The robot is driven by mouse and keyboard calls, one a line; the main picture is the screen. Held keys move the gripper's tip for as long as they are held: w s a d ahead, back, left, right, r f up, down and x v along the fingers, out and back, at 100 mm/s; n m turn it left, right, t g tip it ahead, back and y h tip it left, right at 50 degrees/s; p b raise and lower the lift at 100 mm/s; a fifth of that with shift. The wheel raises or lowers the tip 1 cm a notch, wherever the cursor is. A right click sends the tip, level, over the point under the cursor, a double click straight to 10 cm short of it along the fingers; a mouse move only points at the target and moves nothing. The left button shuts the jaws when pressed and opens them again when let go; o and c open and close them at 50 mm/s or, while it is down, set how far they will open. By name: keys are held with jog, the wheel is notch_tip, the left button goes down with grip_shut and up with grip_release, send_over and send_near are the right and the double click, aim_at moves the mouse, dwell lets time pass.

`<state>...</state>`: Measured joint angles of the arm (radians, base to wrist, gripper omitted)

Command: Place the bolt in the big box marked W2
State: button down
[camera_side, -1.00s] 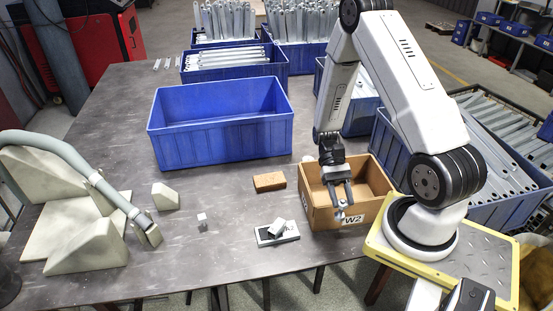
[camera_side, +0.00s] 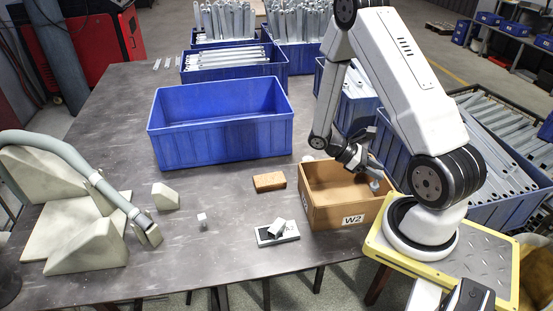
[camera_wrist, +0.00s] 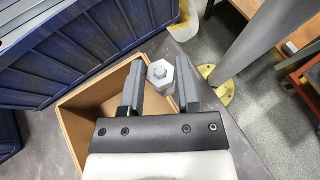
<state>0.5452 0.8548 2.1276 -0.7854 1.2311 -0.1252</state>
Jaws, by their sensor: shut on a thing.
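The W2 box (camera_side: 330,216) is an open brown cardboard box at the table's front right, its white W2 label facing the side camera. My gripper (camera_side: 373,174) is tilted over the box's right part, near the right rim. It is shut on the bolt (camera_side: 375,185), a grey metal piece. In the wrist view the bolt (camera_wrist: 160,72) shows its hexagonal end between the two fingers of my gripper (camera_wrist: 160,85). There it overlaps the edge of the box (camera_wrist: 70,133), and its height above the rim is hard to tell.
A large empty blue bin (camera_side: 222,140) stands behind and left of the box. A wooden block (camera_side: 269,182) and a small metal plate with a block (camera_side: 277,232) lie left of it. Blue bins of brackets (camera_side: 510,165) stand to the right.

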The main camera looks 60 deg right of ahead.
jog(key=shift+w+d+r+n+t+h, duration=0.55)
jog(key=shift+w+d+n+t+h, duration=2.25)
jog(key=shift+d+n+h, duration=0.9)
notch_tip(320, 180, down, 7)
jog(key=shift+n, duration=0.3)
jog(key=shift+w, duration=0.1)
jog(key=shift+f, duration=2.8)
jog(key=shift+f, duration=2.1)
jog(key=shift+f, duration=0.1)
